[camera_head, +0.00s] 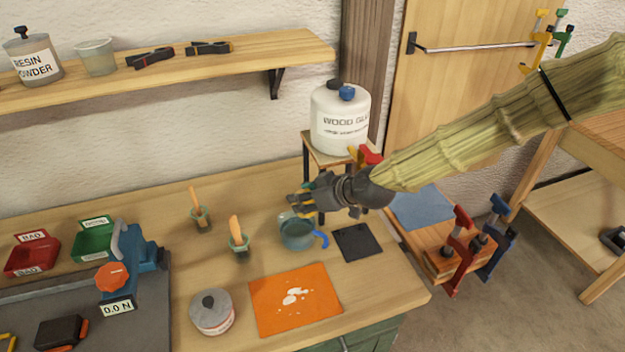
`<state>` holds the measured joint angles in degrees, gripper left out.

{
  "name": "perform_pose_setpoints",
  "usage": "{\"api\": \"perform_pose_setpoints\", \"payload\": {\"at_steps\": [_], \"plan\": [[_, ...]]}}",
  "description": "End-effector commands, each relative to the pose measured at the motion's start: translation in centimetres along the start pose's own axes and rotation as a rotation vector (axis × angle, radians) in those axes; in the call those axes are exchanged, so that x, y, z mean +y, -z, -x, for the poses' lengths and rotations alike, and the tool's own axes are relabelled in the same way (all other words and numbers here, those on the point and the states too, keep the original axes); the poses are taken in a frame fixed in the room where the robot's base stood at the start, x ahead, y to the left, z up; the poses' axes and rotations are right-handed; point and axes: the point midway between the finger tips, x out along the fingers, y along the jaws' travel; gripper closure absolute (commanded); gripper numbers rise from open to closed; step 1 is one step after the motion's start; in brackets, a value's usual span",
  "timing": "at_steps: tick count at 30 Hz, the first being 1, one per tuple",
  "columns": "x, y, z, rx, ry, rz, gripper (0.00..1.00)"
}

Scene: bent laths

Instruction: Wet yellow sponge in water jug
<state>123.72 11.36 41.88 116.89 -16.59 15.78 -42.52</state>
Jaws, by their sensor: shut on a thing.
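The water jug (297,236) is clear with bluish water and a blue handle on its right side. My gripper (303,201) is just above and behind the jug's rim, pointing left. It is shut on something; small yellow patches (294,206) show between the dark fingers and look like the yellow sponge. The fingers hide most of it. I cannot tell whether it touches the jug or the water.
A lidded tin (211,312) and a blue clamp device (137,262) are further left. A glue container (340,120) stands behind.

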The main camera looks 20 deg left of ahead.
Motion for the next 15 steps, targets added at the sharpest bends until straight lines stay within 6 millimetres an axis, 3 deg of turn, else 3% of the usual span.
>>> {"api": "perform_pose_setpoints", "payload": {"at_steps": [9,15], "plan": [[-1.3,-0.2,0.5,0.023,-0.006,0.012,0.8],[-0.5,-1.3,-0.8,0.018,0.0,0.004,0.8]]}}
